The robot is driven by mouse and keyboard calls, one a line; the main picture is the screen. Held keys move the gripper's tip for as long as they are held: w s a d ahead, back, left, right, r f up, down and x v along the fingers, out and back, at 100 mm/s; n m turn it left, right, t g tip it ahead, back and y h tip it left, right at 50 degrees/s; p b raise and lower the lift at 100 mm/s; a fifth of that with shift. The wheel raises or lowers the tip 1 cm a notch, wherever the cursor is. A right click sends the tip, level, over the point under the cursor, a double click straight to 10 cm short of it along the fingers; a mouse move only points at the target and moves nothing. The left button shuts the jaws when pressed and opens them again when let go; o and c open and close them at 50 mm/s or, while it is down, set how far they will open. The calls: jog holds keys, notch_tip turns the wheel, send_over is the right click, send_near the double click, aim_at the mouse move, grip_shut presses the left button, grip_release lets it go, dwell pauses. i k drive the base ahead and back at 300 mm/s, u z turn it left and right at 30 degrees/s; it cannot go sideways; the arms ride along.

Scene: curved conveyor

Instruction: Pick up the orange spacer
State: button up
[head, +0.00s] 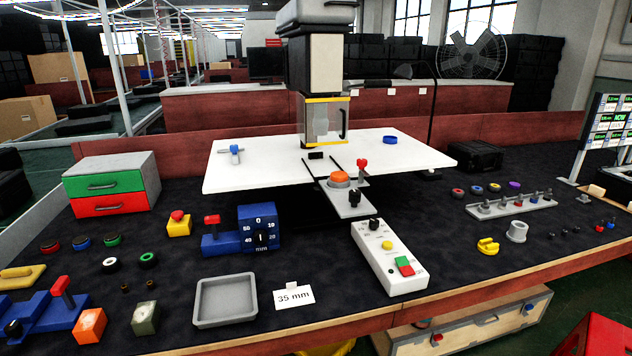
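An orange block (90,325) sits on the dark table top at the front left, close to the near edge. It looks like the orange spacer. A grey-green block (145,318) stands just right of it, apart from it. A blue clamp-like fixture (45,312) with a red lever lies just behind and left of the orange block. Another orange part, a round button-like piece (340,176), sits on a grey plate at the front of the white machine table. I see no gripper in this view.
An empty grey tray (225,277) and a "35 mm" card (293,296) lie right of the blocks. A blue mm dial gauge (259,229) stands behind. The machine's white table (260,175) overhangs the middle. A white control box (372,245) stands front centre.

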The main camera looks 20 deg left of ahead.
aim_at(336, 176)
jog(key=u, duration=0.1)
jog(key=i, duration=1)
jog(key=z, duration=0.1)
